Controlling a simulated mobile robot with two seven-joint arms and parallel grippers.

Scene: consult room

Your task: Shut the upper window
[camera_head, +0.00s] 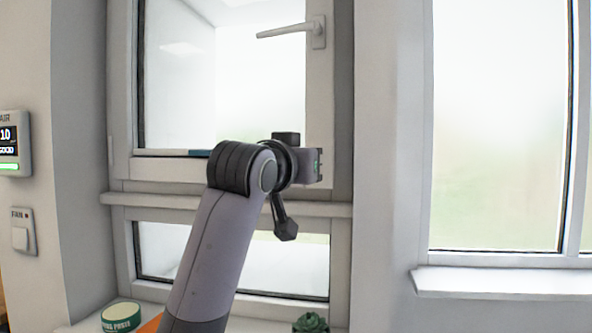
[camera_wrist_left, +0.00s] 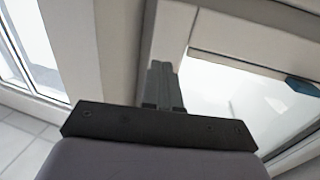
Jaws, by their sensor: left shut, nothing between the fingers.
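The upper window (camera_head: 230,172) has a white sash with a pane, left of centre in the head view. Its handle (camera_head: 290,29) lies level at the sash's upper right, pointing left. I cannot tell for sure how far the sash stands from its frame. My left gripper (camera_head: 318,165) is at the sash's lower right corner, below the handle. In the left wrist view its fingers (camera_wrist_left: 163,85) are together and empty, in front of white frame parts; I cannot tell whether they touch. My left arm hides part of the bottom rail. My right gripper is out of view.
A lower window (camera_head: 300,265) sits under a crossbar (camera_head: 135,199). A green-and-white tin (camera_head: 121,316) and a green plant (camera_head: 311,322) stand below. A large window (camera_head: 497,130) with a sill (camera_head: 500,282) is at right. Wall panels (camera_head: 22,230) are at left.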

